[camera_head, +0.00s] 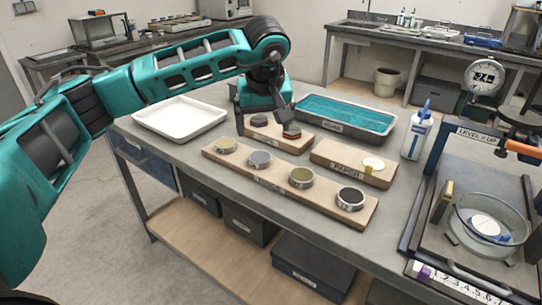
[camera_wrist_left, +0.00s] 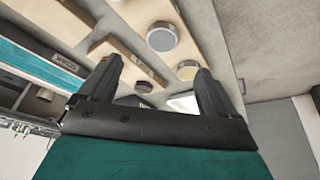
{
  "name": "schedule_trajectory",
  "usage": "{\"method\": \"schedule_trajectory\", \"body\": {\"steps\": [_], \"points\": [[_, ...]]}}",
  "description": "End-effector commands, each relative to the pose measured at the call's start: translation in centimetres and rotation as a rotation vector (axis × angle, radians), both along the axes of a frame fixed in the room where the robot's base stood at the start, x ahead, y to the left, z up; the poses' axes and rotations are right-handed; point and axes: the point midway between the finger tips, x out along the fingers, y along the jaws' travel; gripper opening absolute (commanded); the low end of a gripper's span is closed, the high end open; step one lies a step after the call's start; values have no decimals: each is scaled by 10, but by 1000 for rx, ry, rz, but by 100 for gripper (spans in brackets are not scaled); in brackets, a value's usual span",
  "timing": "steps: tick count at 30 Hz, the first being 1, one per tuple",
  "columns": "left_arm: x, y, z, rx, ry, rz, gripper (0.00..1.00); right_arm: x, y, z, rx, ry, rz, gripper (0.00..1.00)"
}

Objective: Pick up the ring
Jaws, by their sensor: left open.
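No single piece is clearly marked as the ring. Several round metal-rimmed pieces sit in a row on a long wooden board (camera_head: 325,194): a yellowish one (camera_head: 226,145), a grey one (camera_head: 260,158), an olive one (camera_head: 302,177) and a dark one (camera_head: 351,198). Two dark round pieces, one at the left (camera_head: 260,121) and one at the right (camera_head: 291,133), are on a smaller board behind. My left gripper (camera_head: 270,117) is open over that smaller board. In the wrist view its fingers (camera_wrist_left: 157,85) stand apart, with a dark round piece (camera_wrist_left: 143,87) showing between them. My right gripper is not in view.
A white tray (camera_head: 180,119) is left and a teal-filled tray (camera_head: 347,117) behind. Another board (camera_head: 335,160) holds a pale disc (camera_head: 373,164). A bottle (camera_head: 417,133), a dial gauge (camera_head: 484,76) and a glass bowl (camera_head: 465,228) stand right. The tabletop's front left is clear.

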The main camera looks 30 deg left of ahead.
Motion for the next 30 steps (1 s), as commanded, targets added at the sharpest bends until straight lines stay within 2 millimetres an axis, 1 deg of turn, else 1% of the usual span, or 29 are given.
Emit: {"method": "schedule_trajectory", "body": {"steps": [1,3,5,9,12,15,20,27,30], "points": [[1,6,2,22,-4,3,92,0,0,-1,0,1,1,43],[2,10,-2,34,-1,3,92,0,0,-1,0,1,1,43],[5,13,-11,35,0,4,92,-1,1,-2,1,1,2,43],[12,19,-37,32,1,4,92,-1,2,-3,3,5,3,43],[17,22,-52,31,-1,3,92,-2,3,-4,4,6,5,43],[21,25,-62,30,-2,2,92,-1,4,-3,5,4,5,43],[24,27,-72,30,-2,3,92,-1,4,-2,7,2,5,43],[33,32,-106,28,-2,3,92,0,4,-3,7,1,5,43],[36,35,-113,27,-3,2,92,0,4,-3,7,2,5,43]]}}
